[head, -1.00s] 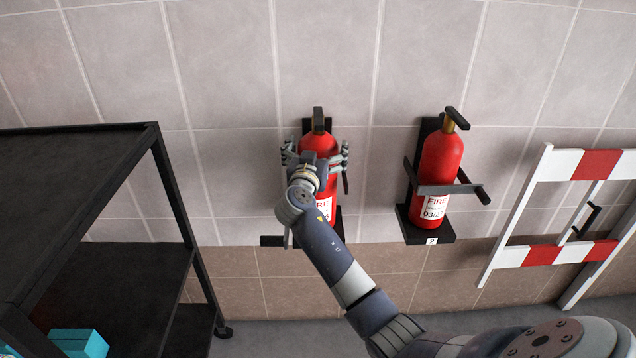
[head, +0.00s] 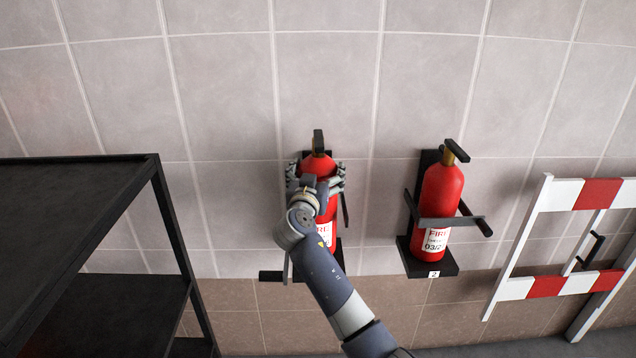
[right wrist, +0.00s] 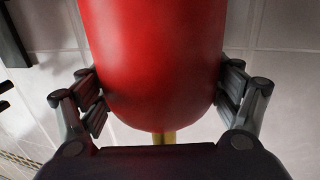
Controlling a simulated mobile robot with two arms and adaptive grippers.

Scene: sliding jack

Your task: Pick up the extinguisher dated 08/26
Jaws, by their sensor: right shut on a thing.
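The left red fire extinguisher (head: 318,165) stands upright in a black wall bracket (head: 271,276). My right gripper (head: 316,184) is shut around its upper body, with a finger on each side. In the right wrist view the red body (right wrist: 155,60) fills the space between the fingers (right wrist: 160,100). My wrist hides much of its label, and its date cannot be read. The right extinguisher (head: 441,193) stands in bracket 2 (head: 430,264), behind a black bar. Its label shows "FIRE" and a date starting 03/2. My left gripper is not in view.
A black shelf unit (head: 80,162) stands at the left. A red and white barrier (head: 562,286) stands at the right. The tiled wall is behind both brackets, and bare wall lies between them.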

